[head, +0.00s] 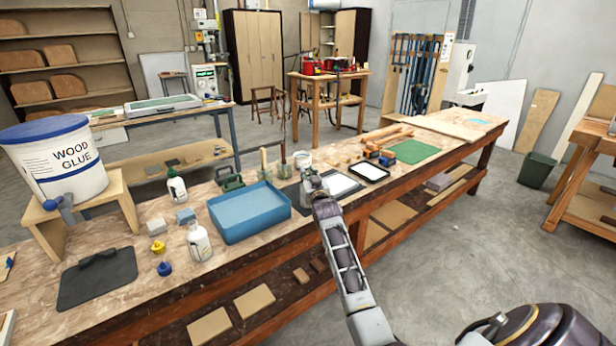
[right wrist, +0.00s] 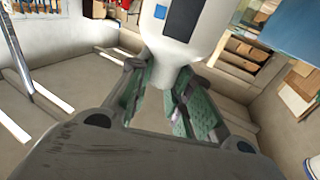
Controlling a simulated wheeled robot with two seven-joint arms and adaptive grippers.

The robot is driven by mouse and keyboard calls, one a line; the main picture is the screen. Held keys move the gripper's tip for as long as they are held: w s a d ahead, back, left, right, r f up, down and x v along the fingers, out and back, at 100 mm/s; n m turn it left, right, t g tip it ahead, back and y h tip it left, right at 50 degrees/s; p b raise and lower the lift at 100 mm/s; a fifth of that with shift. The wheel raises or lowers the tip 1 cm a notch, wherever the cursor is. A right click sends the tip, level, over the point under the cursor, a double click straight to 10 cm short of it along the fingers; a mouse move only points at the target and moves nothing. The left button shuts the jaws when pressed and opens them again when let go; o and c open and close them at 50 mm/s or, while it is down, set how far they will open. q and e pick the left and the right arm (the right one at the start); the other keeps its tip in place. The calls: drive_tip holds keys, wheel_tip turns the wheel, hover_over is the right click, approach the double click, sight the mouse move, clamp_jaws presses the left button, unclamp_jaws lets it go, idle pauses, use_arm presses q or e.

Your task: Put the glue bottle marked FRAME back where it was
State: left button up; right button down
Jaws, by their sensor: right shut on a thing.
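My right gripper (head: 312,184) is over the bench, just right of the blue tray. In the right wrist view the right gripper (right wrist: 170,105) is shut on the narrow end of a white bottle (right wrist: 187,45) with a dark blue label patch. No wording on it is readable, so I cannot tell whether it says FRAME. In the head view the arm and gripper mostly hide it. Two other white glue bottles stand upright on the bench: one (head: 199,243) left of the tray near the front, one (head: 176,187) farther back. My left gripper is not in view.
The blue tray (head: 250,232) lies beside the right gripper. A glue bucket (head: 65,175) stands on a wooden stand at left. A black clipboard (head: 97,281), yellow and blue caps, white sheets and a green mat (head: 412,152) lie along the bench. The front edge near the clipboard is clear.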

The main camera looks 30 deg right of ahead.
idle(0.4)
drive_tip(key=c, duration=1.3)
unclamp_jaws()
drive_tip(key=shift+s, duration=0.1)
drive_tip(key=v, duration=1.2)
drive_tip(key=shift+p, duration=0.3)
drive_tip(key=shift+r, duration=0.1)
